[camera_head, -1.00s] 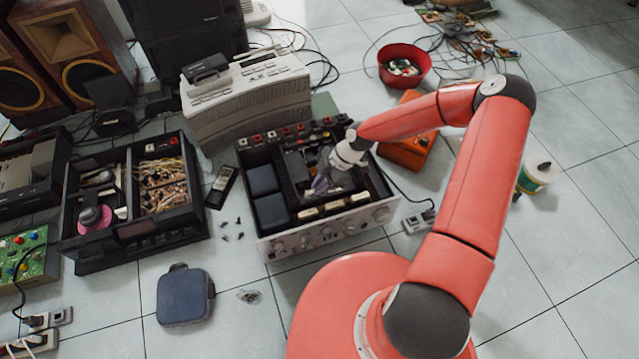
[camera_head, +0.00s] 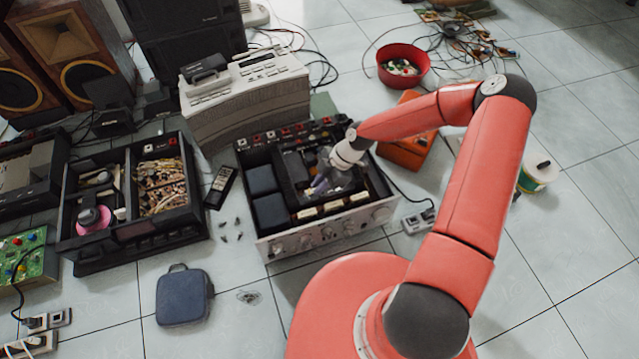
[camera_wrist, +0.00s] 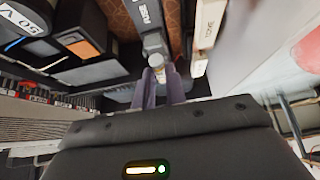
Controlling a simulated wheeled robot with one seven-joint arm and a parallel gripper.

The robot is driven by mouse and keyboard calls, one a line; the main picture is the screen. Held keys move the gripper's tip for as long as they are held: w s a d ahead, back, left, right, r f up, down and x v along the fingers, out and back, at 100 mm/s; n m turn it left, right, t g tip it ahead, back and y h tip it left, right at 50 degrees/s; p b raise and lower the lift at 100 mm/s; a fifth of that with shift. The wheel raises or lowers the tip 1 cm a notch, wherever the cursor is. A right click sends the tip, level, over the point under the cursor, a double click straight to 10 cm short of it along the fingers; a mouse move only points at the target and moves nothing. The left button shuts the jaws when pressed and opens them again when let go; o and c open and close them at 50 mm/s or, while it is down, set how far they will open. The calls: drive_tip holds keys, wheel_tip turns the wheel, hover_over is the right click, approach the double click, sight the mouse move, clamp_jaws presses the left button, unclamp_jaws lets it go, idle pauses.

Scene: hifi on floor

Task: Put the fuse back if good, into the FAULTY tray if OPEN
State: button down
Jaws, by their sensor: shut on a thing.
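My gripper (camera_head: 320,186) reaches down into the open amplifier chassis (camera_head: 285,248). In the wrist view its purple fingers (camera_wrist: 165,88) are shut on a small pale cylinder with a metal end, which looks like the fuse (camera_wrist: 156,68). The fuse is in line with a metal clip (camera_wrist: 153,42) beside a white strip lettered FUSE (camera_wrist: 148,14); I cannot tell whether it touches the clip. The fuse is too small to make out in the head view. I cannot make out a tray marked FAULTY or any reading of the fuse's condition.
Dark blocks (camera_head: 270,212) and pale parts stand close around the fingers inside the chassis. A red bowl (camera_head: 404,66) of small parts, an orange box (camera_head: 408,150) and a divided black case (camera_head: 135,232) lie around it. Open floor lies front left, around a blue pouch (camera_head: 184,296).

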drive_tip(key=shift+f+b, duration=0.65)
drive_tip(key=shift+f, duration=0.15)
idle(0.6)
drive_tip(key=c, duration=1.4)
unclamp_jaws()
drive_tip(key=shift+o, duration=0.2)
drive_tip(key=p+v, duration=0.1)
drive_tip(key=v, duration=0.7)
